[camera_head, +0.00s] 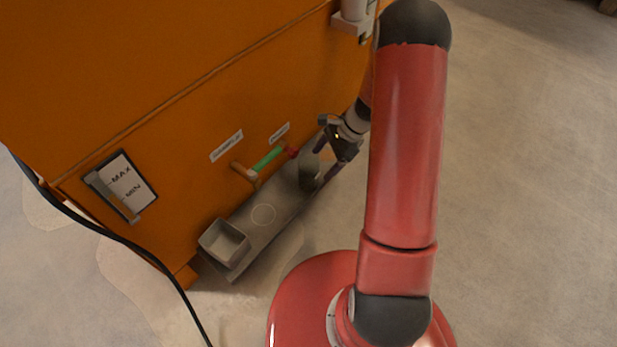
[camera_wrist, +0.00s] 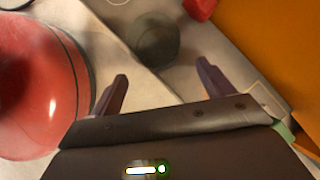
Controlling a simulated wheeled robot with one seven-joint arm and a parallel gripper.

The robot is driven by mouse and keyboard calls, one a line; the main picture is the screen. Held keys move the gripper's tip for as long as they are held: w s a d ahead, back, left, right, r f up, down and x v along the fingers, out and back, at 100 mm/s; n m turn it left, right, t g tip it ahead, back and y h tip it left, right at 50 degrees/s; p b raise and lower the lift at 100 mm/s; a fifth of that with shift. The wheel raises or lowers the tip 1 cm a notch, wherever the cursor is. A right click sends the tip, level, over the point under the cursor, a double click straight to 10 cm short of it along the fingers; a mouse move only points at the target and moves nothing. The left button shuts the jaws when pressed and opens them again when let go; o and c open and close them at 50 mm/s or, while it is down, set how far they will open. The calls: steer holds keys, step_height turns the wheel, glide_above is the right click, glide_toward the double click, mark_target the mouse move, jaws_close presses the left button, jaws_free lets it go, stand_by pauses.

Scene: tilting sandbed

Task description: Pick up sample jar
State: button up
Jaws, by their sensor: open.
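The sample jar (camera_head: 308,172) looks like a grey-green, see-through cylinder standing upright on the grey shelf (camera_head: 286,205) at the foot of the orange cabinet. My gripper (camera_head: 325,160) is open beside the jar, on its right in the head view. In the wrist view the jar (camera_wrist: 155,38) lies beyond the two open fingertips of my gripper (camera_wrist: 162,72), roughly in line with the gap. The jar appears just past the tips, and I see no contact.
The orange cabinet (camera_head: 200,110) rises close behind the shelf. A green pipe (camera_head: 268,159) and red knob (camera_head: 292,152) stick out from its wall near the jar. A square grey cup (camera_head: 225,243) sits at the shelf's left end. A black cable (camera_head: 110,236) hangs at left.

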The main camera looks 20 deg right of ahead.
mark_target(311, 174)
steer(key=b+x, duration=0.1)
steer(key=x, duration=0.6)
steer(key=shift+a+r, duration=0.1)
steer(key=shift+r, duration=0.05)
steer(key=c, duration=1.1)
steer(key=shift+o, duration=0.2)
steer(key=shift+r, duration=0.15)
